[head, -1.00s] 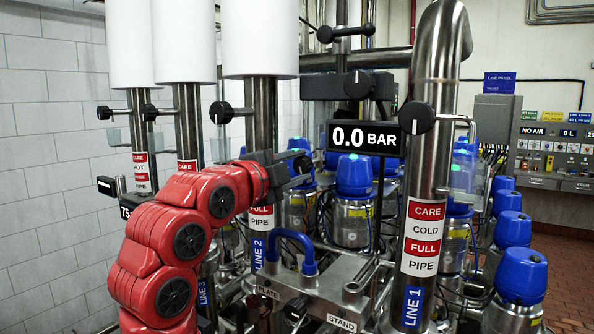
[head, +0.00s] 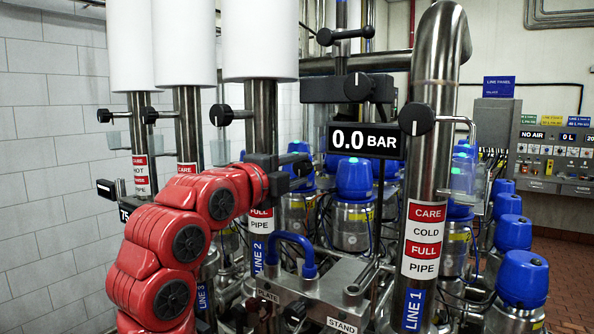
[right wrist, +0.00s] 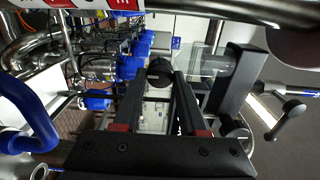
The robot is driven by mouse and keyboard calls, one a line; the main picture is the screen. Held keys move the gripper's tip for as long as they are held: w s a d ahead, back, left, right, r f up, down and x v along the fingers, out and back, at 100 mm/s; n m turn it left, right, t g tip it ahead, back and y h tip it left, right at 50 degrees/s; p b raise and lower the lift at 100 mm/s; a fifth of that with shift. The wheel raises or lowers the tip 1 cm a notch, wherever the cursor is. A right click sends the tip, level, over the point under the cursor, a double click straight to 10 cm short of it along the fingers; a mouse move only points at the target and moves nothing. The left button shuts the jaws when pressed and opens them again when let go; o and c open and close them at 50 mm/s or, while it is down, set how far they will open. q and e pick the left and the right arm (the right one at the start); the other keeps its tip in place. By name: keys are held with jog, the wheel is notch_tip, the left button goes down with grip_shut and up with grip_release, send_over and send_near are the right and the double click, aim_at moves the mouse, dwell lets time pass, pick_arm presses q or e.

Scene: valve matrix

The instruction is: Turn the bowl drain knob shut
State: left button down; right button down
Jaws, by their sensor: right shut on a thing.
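My right gripper (head: 300,170), on the red arm, is in the middle of the head view, in front of the blue-capped valves. In the right wrist view its two dark fingers (right wrist: 160,82) reach forward to a black round knob (right wrist: 159,70) and are shut on it at their tips. I take this for the bowl drain knob; no label on it is readable, and in the head view the gripper hides it. My left gripper is not in view.
Steel pipes with black knobs stand around the arm, including the LINE 1 pipe (head: 428,200) on the right. A blue bent handle (head: 292,240) is below the gripper. The display (head: 366,140) reads 0.0 BAR. A control panel (head: 552,150) is at the far right.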

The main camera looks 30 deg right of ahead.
jog(key=shift+c, duration=2.2)
grip_release()
jog(key=shift+a, duration=0.1)
jog(key=shift+s+a+f, duration=0.1)
jog(key=shift+a, duration=0.25)
jog(key=b+v, duration=0.3)
jog(key=v, duration=1.3)
jog(key=shift+s+a, duration=0.2)
jog(key=shift+a, duration=0.05)
